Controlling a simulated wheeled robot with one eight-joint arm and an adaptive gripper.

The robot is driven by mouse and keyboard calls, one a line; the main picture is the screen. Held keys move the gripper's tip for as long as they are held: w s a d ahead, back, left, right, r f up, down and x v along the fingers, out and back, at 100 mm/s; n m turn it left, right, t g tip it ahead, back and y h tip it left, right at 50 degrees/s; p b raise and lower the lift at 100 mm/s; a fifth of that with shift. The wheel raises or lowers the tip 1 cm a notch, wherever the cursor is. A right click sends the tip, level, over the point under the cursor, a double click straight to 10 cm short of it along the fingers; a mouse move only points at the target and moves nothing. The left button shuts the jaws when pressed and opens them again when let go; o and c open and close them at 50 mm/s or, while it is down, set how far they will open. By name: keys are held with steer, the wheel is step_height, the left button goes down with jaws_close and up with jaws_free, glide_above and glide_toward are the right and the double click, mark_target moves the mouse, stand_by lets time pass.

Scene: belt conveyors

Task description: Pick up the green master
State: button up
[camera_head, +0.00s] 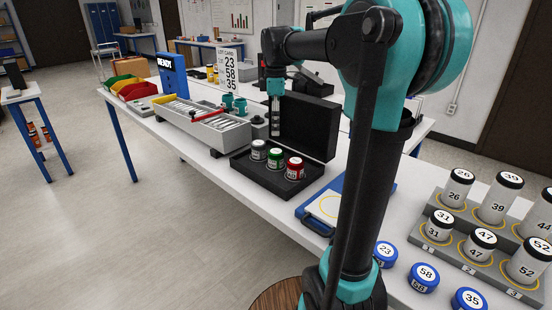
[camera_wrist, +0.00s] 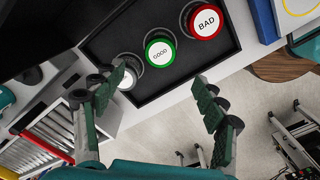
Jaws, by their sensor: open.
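The green master (camera_head: 275,157) stands upright in the black open case (camera_head: 309,180), between a grey-black master (camera_head: 258,150) and a red master (camera_head: 295,168). In the wrist view the green master (camera_wrist: 160,51) has a white top marked GOOD, and the red one (camera_wrist: 206,21) is marked BAD. My gripper (camera_head: 275,133) hangs above the case's rear part, apart from the masters. In the wrist view my gripper (camera_wrist: 160,84) is open and empty. The green master shows beyond the gap between its fingers. The left finger partly covers the white-topped master (camera_wrist: 128,80).
The case's raised lid (camera_head: 308,127) stands behind the masters. A blue-framed board (camera_head: 328,207) lies to the right. Numbered cylinders (camera_head: 480,243) and blue-rimmed discs (camera_head: 424,278) are at the right front.

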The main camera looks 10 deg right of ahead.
mark_target(276, 151)
step_height(276, 151, down, 13)
stand_by(0.6)
steer(key=shift+c, duration=0.2)
steer(key=c, duration=1.4)
